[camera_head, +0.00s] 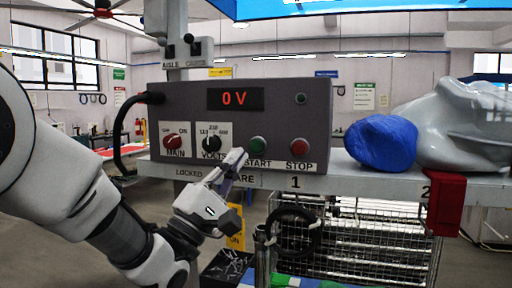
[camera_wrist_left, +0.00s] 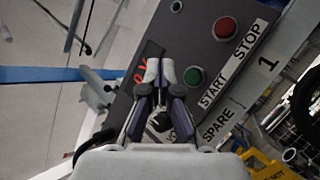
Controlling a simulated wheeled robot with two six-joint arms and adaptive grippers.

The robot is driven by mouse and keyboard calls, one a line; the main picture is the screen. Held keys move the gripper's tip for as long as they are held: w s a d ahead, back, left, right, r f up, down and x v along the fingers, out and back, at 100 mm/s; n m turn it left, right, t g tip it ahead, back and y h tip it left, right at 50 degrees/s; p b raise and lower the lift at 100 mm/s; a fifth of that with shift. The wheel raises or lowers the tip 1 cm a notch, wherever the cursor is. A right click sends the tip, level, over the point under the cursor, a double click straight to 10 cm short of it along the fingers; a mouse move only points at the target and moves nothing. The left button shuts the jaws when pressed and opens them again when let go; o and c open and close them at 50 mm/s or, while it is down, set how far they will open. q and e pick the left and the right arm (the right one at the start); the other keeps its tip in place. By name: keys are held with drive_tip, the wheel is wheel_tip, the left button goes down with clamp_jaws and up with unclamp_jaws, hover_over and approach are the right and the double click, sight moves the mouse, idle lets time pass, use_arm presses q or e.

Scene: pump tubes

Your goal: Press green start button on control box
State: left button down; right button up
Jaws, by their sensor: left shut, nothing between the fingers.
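The dark grey control box (camera_head: 284,122) stands on a shelf and also shows tilted in the left wrist view (camera_wrist_left: 185,28). Its green button (camera_head: 258,145) sits above the START label, and it shows in the left wrist view (camera_wrist_left: 193,76) just right of the fingertips. The red button (camera_head: 300,146) sits above STOP, to the right. My left gripper (camera_head: 237,156) is shut and empty, its tips in front of the box's lower face, left of the green button. It also shows in the left wrist view (camera_wrist_left: 158,68). I cannot tell how far the tips are from the panel.
The box has a red MAIN knob (camera_head: 172,141), a black VOLTS knob (camera_head: 212,143) and a display (camera_head: 235,98) reading 0 V. A blue lump (camera_head: 380,144) and a grey glossy bag (camera_head: 455,125) lie right on the shelf (camera_head: 350,183). A wire basket (camera_head: 360,240) is below.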

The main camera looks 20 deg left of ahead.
sight(259, 141)
use_arm(q)
drive_tip(key=shift+w+d+p, duration=0.15)
drive_tip(key=shift+w+p, duration=0.9)
drive_tip(key=shift+w, duration=3.15)
drive_tip(key=shift+w, duration=0.1)
drive_tip(key=shift+w, duration=0.3)
drive_tip(key=shift+w, duration=0.6)
drive_tip(key=shift+s, duration=0.1)
drive_tip(key=shift+s+b, duration=0.5)
drive_tip(key=shift+s, duration=0.4)
